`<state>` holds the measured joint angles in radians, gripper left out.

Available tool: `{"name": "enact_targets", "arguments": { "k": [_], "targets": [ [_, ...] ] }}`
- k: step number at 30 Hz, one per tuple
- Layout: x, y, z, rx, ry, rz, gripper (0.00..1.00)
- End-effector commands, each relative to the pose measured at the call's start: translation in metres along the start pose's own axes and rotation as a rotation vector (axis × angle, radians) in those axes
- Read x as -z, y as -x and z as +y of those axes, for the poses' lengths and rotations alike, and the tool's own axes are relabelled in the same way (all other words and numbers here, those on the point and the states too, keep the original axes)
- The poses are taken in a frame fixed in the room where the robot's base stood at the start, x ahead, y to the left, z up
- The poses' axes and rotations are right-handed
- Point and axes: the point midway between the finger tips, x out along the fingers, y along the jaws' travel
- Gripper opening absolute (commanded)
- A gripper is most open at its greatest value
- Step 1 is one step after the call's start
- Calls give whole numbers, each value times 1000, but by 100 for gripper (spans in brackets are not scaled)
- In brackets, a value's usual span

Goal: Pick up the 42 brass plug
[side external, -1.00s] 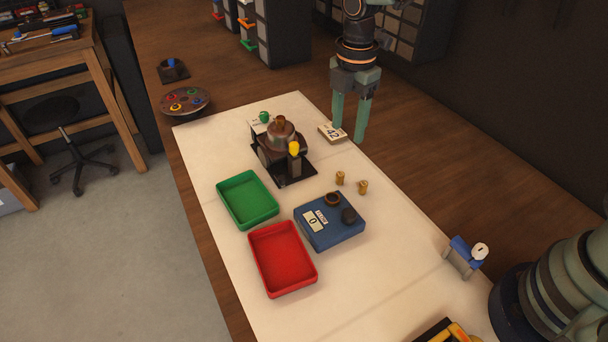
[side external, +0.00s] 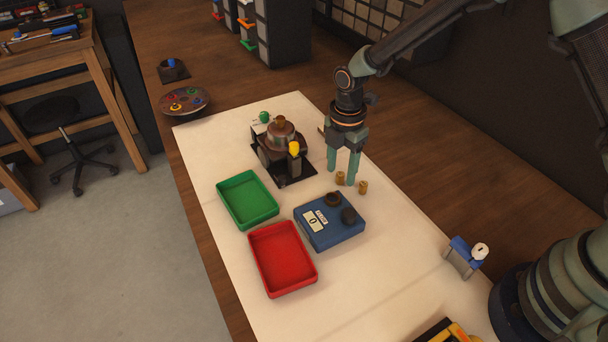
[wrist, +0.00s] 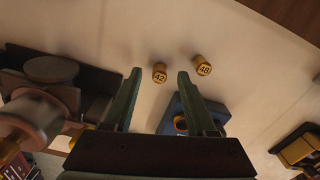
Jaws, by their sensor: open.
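The 42 brass plug (wrist: 159,73) stands on the white mat, its number readable in the wrist view. In the side external view it is the plug (side external: 340,179) nearer the turntable device. A second brass plug, marked 48 (wrist: 203,66), stands just to its right and also shows in the side external view (side external: 363,187). My gripper (side external: 342,176) is open and points down over the plugs. In the wrist view the 42 plug appears between my fingertips (wrist: 159,72), with nothing held. I cannot tell how far above it the tips are.
A blue scale (side external: 330,235) reading 0 sits close in front of the plugs. A turntable device (side external: 281,150) stands to the left. A green tray (side external: 222,190) and a red tray (side external: 258,274) lie farther left. The mat (side external: 405,240) right of the scale is clear.

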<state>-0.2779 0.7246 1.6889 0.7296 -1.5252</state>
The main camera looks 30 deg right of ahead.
Motion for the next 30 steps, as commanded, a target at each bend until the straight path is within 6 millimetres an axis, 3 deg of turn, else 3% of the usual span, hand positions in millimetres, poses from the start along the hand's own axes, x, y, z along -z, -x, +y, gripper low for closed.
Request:
{"name": "enact_targets", "arguments": {
  "k": [8, 9, 13, 14, 25, 30],
  "targets": [
    [0, -5, 1, -2, 0, 0, 57],
    [0, -5, 0, -2, 0, 0, 53],
    [0, -5, 0, -2, 0, 0, 3],
    [0, -5, 0, -2, 0, 0, 0],
    [0, -3, 1, -3, 0, 0, 0],
    [0, 10, 1, -5, 0, 0, 0]
  ]
}}
